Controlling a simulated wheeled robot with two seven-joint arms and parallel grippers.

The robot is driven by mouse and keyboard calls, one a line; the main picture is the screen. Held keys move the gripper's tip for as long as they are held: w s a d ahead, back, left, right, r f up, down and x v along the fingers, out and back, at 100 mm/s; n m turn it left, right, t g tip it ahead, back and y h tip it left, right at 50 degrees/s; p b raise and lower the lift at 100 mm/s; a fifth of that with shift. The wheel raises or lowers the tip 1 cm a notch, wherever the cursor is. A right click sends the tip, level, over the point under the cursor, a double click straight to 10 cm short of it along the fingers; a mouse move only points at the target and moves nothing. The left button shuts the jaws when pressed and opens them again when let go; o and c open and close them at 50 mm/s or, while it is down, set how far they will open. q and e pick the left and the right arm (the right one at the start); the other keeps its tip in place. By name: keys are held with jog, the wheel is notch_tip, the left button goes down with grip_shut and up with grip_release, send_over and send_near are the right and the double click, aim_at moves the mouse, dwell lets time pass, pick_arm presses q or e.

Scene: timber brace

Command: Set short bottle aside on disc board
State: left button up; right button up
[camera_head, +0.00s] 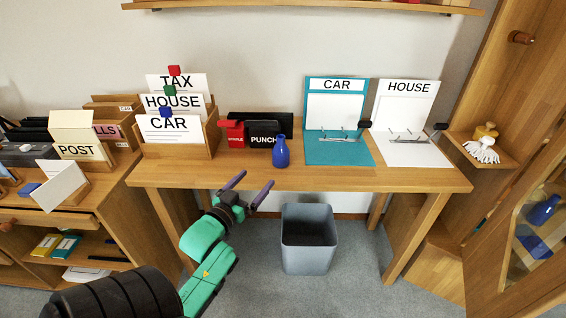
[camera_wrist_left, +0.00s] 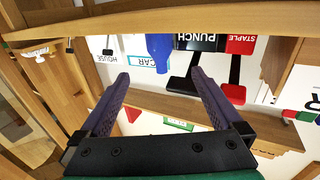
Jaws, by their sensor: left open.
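A short blue bottle (camera_head: 281,152) stands upright on the wooden desk near its front edge, in front of the black PUNCH box. My left gripper (camera_head: 254,181) is open and empty, below and in front of the desk edge, left of the bottle and apart from it. In the left wrist view, which looks upside down, the bottle (camera_wrist_left: 159,47) shows beyond the open fingers (camera_wrist_left: 158,76). Another blue bottle (camera_head: 543,210) is in the cabinet at the right. I cannot pick out a disc board. My right gripper is not in view.
The desk (camera_head: 400,178) has bare room along its front. A red STAPLE box (camera_head: 234,135) and PUNCH box (camera_head: 265,138) stand behind the bottle. A teal CAR board (camera_head: 337,150) and white HOUSE board (camera_head: 408,152) are to its right. A grey bin (camera_head: 308,240) stands below.

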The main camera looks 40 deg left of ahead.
pick_arm(q)
send_near(277, 154)
jog(key=w, duration=0.4)
jog(key=w+f, duration=0.1)
jog(key=shift+a, duration=0.4)
jog(key=shift+w+a, duration=0.15)
jog(key=shift+w, duration=0.3)
jog(key=w, duration=0.2)
jog(key=w+a, duration=0.1)
jog(key=w, duration=0.1)
jog(key=shift+w+f+b, duration=0.1)
jog(key=shift+b, duration=0.3)
jog(key=shift+w, duration=0.35)
jog(key=shift+s, duration=0.1)
jog(key=c, duration=0.5)
grip_shut()
jog(key=shift+r, duration=0.6)
jog(key=s+d, duration=0.1)
jog(key=s, duration=0.7)
jog(key=s+d+p, duration=0.1)
jog(key=s+d, duration=0.1)
jog(key=s, duration=0.7)
jog(key=shift+s+d+r, duration=0.2)
jog(key=shift+s+d, duration=0.1)
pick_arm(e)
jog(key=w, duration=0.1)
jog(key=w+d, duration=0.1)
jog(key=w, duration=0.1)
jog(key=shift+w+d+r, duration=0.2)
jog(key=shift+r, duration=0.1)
